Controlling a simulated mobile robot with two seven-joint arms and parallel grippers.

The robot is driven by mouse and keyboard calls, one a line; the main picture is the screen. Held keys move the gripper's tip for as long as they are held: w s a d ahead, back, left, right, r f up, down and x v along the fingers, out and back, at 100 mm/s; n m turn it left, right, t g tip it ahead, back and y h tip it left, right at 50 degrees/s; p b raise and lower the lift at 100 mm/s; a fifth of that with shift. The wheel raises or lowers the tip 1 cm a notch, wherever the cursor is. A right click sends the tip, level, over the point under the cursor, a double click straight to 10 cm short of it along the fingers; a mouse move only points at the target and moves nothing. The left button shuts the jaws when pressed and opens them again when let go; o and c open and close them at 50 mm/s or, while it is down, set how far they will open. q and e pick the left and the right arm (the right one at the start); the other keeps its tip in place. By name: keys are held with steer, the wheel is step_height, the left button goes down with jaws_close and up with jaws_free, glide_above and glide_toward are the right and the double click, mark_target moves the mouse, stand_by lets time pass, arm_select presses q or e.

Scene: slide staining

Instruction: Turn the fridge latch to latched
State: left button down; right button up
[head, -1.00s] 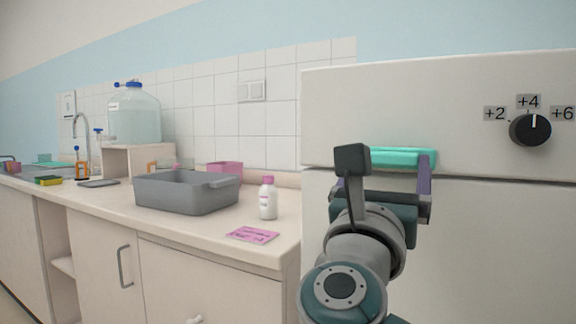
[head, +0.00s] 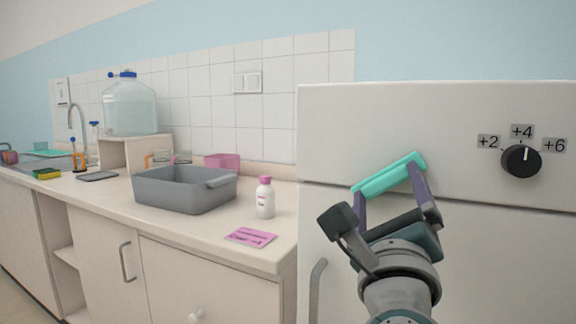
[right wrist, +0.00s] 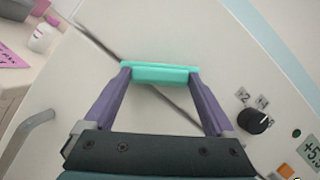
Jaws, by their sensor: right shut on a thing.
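The fridge latch is a teal bar (head: 390,174) on the front of the white fridge (head: 330,130), at the seam between its upper and lower parts. In the head view the bar is tilted, its right end higher than its left. My right gripper (head: 389,182) is shut on the latch, with one purple finger at each end. The right wrist view also shows the latch (right wrist: 160,74) between the fingertips (right wrist: 160,77), with the dark seam running aslant behind it. My left gripper is not in view.
A black dial (head: 521,161) marked +2, +4, +6 is on the fridge's upper right. A grey handle (head: 316,290) is on the lower part. On the counter at left are a grey bin (head: 185,192), a white bottle (head: 265,200) and a pink card (head: 251,237).

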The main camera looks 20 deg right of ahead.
steer(key=n+y+p, duration=0.1)
steer(key=n+p, duration=0.2)
steer(key=r+n+y+p, duration=0.1)
steer(key=n+p, duration=0.2)
steer(key=p, duration=0.1)
steer(key=n+y+p, duration=0.2)
steer(key=n+p, duration=0.2)
steer(key=shift+s+d+r+g, duration=0.1)
steer(key=shift+d+r+g, duration=0.05)
steer(key=shift+g, duration=0.15)
steer(key=shift+n+g+p, duration=0.3)
steer(key=shift+n+p, duration=0.5)
steer(key=shift+p, duration=0.3)
steer(key=shift+f+n+p, duration=0.2)
steer(key=shift+n+p, duration=0.1)
steer(key=shift+p, duration=0.05)
steer(key=o, duration=1.1)
steer(key=shift+c, duration=0.2)
